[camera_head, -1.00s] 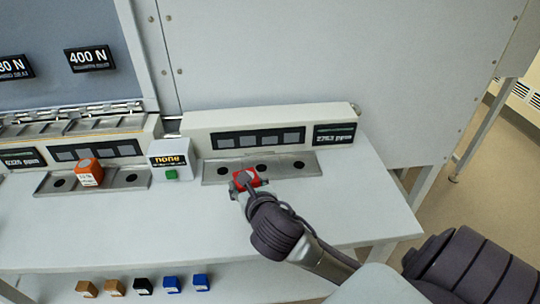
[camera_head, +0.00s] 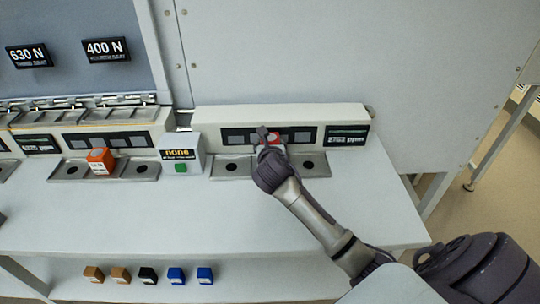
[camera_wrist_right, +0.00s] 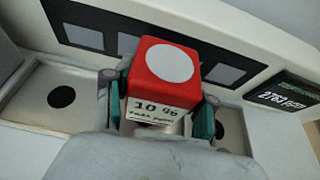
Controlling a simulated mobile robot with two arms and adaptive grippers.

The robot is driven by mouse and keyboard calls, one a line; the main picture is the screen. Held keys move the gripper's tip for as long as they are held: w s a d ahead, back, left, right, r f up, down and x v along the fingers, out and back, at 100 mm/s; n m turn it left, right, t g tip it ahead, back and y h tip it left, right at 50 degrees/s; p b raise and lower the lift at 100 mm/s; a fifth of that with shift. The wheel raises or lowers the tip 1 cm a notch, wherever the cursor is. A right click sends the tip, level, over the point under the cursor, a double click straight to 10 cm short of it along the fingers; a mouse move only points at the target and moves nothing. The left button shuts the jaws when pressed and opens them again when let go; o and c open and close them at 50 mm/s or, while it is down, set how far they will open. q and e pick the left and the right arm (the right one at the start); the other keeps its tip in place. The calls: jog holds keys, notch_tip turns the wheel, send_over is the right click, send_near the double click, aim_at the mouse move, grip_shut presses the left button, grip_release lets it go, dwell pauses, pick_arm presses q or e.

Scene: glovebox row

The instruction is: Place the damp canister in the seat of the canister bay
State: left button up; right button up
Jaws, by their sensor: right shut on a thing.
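My right gripper (camera_head: 268,141) is shut on a red canister (camera_head: 274,138). In the right wrist view the red canister (camera_wrist_right: 165,72) has a white disc on top and a label reading 10 %, between two teal-edged fingers (camera_wrist_right: 160,112). It is at the middle of the right-hand bay's metal tray (camera_head: 216,172), between the two dark round seats that show, one at each side. The gripper hides the middle seat and the canister's underside, so I cannot tell whether it touches the tray. My left gripper is not in view.
An orange canister (camera_head: 101,161) sits in the left tray (camera_head: 65,176). A small box reading "none" with a green button (camera_head: 180,153) stands between the bays. Several small blocks (camera_head: 148,275) lie on the lower shelf. The bench front (camera_head: 120,215) is clear.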

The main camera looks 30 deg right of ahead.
jog(key=shift+f, duration=1.9)
jog(key=o, duration=1.2)
jog(key=shift+f, duration=0.1)
jog(key=shift+o, duration=0.2)
jog(key=shift+s, duration=0.1)
jog(key=v, duration=1.2)
jog(key=shift+r, duration=0.25)
jog(key=shift+f, duration=0.1)
